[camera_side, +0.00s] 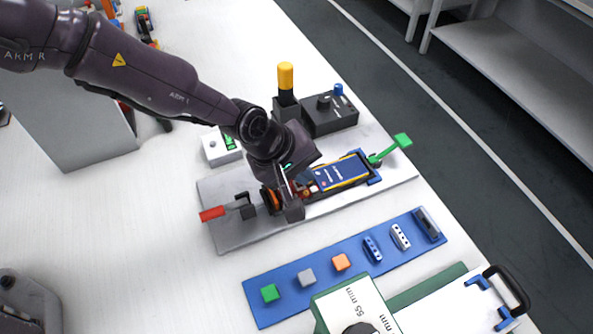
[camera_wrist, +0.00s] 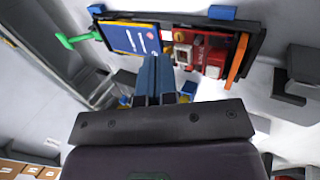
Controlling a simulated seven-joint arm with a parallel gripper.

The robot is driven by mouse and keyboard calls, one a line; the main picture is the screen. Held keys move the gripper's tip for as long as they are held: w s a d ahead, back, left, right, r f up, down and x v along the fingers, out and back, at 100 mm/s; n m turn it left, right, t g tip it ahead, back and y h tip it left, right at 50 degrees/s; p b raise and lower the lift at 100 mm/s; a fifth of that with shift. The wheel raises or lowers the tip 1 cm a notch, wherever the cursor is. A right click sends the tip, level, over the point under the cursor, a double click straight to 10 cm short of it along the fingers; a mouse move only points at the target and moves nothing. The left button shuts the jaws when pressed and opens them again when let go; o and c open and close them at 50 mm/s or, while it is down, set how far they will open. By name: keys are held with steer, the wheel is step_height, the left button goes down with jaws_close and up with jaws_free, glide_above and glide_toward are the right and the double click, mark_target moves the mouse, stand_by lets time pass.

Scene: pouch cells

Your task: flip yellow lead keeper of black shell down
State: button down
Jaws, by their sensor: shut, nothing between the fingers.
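The black shell (camera_side: 330,199) lies on a grey plate (camera_side: 232,236). It also shows in the wrist view (camera_wrist: 258,42), with red and white parts (camera_wrist: 200,54) and an orange strip (camera_wrist: 237,60) at its right end. A blue cell (camera_side: 341,174) with yellow long edges lies in the shell's other end; it also shows in the wrist view (camera_wrist: 130,38). I cannot make out for certain which yellow piece is the lead keeper. My gripper (camera_wrist: 154,62) is shut and empty, its fingertips over the shell beside the blue cell. In the side view my gripper hides part of the shell.
A green lever (camera_side: 390,149) and a red handle (camera_side: 212,213) stand at the plate's ends. A black box (camera_side: 329,115) and a yellow-topped post (camera_side: 286,78) stand behind. In front, a blue strip (camera_side: 325,263) carries several small blocks.

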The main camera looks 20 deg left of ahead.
mark_target(332, 177)
steer(key=shift+d+g+y, duration=0.1)
steer(key=shift+g+y, duration=0.2)
steer(key=shift+w, duration=0.1)
steer(key=shift+w+d, duration=0.2)
steer(key=shift+d, duration=0.05)
stand_by(0.5)
steer(key=shift+w+d+g+y, duration=0.25)
steer(key=shift+g+y, duration=0.45)
steer(key=shift+w+d+f, duration=0.2)
steer(key=shift+w+d, duration=0.5)
steer(key=shift+w, duration=0.05)
stand_by(1.1)
steer(key=shift+w+d+f, duration=0.1)
steer(key=shift+d+f, duration=0.05)
steer(key=shift+w+d+f, duration=0.25)
steer(key=shift+w+f, duration=0.05)
steer(key=shift+f, duration=0.05)
